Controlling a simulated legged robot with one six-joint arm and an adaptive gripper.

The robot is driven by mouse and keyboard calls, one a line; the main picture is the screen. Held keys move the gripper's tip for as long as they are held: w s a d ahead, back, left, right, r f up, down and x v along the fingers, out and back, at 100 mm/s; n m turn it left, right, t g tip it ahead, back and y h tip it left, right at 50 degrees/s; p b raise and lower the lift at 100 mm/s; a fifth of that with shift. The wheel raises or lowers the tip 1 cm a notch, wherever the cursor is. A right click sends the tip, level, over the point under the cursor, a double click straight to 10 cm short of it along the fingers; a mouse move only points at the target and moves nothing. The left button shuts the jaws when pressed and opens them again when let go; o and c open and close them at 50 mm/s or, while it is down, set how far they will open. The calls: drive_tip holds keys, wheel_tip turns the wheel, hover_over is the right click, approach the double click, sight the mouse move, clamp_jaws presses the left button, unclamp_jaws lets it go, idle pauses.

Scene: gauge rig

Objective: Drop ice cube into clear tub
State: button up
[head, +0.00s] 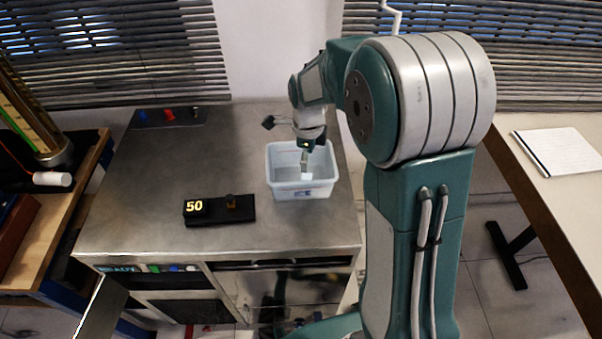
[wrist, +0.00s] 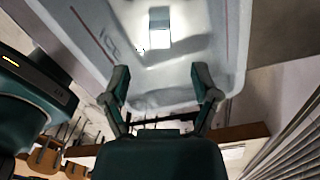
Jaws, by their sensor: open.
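The clear tub (head: 284,188) stands on the metal bench at its right side, in the head view. Its pale inside and rim fill the upper part of the wrist view (wrist: 236,50). A small pale block that looks like the ice cube (wrist: 159,28) lies inside the tub, apart from my fingers; in the head view it is a faint bright patch (head: 306,176). My gripper (head: 304,158) points down over the tub. In the wrist view my gripper (wrist: 160,82) has its two fingers spread with nothing between them.
A black stand marked 50 (head: 220,210) sits on the bench left of the tub. A dark strip with coloured knobs (head: 168,117) lies at the back left. The bench top (head: 150,165) between them is clear. A notepad (head: 560,152) lies on the right table.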

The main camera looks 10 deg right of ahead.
wheel_tip(320, 180, up, 12)
idle(0.5)
idle(0.3)
drive_tip(key=s+r+n+t, duration=0.2)
drive_tip(key=s+n, duration=0.9)
drive_tip(key=s+r+n+t, duration=0.1)
drive_tip(key=s+n+t, duration=0.2)
drive_tip(key=s+n, duration=0.9)
drive_tip(key=shift+r+t, duration=0.3)
drive_tip(key=shift+r, duration=0.1)
